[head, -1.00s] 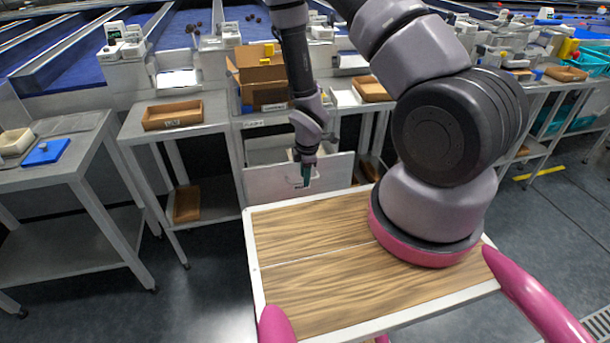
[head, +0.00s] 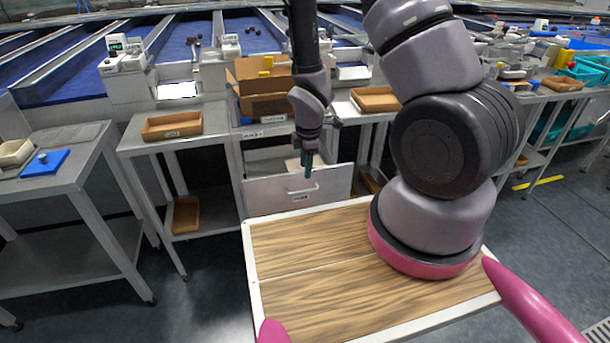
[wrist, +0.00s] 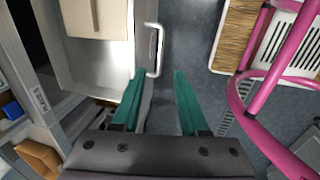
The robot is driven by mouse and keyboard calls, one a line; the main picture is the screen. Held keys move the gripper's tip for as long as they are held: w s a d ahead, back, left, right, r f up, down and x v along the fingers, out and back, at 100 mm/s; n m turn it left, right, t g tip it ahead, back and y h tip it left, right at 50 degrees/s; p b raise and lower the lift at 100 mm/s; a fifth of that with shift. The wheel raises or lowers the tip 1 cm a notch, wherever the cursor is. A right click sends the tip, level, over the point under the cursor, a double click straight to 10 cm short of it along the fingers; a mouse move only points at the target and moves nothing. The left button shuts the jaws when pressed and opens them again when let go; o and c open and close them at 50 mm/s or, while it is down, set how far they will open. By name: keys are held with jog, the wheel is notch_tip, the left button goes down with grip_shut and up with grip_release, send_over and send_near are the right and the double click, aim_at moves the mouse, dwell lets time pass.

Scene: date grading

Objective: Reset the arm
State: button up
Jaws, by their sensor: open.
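My gripper (head: 307,172) hangs pointing down in front of the open drawer in the head view. In the wrist view its two teal fingers (wrist: 160,98) are spread apart with nothing between them. The drawer (head: 298,190) is pulled out from the bench, and its bar handle (wrist: 155,50) lies just beyond the left finger in the wrist view. Whether finger and handle touch I cannot tell. A pale, flat-looking item (wrist: 97,18) lies inside the drawer.
A cardboard box (head: 262,92) stands on the bench above the drawer. A wooden tray (head: 172,126) sits on the bench to its left. A blue board (head: 44,163) lies on the far-left table. Open grey floor (wrist: 190,40) shows beyond the handle.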

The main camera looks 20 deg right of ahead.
jog(key=shift+s+r, duration=0.1)
jog(key=shift+r, duration=0.5)
jog(key=w+d+r+m+t, duration=0.15)
jog(key=r+m, duration=0.45)
jog(key=r, duration=0.6)
jog(key=s+d+r+m+t, duration=0.1)
jog(key=d+r+m, duration=0.35)
jog(key=r, duration=0.85)
jog(key=s+r+m+t+y, duration=0.2)
jog(key=s+r+m, duration=0.9)
jog(key=r, duration=0.6)
jog(key=s, duration=0.2)
jog(key=shift+s+a+r+m, duration=0.25)
jog(key=shift+s+r+m, duration=0.1)
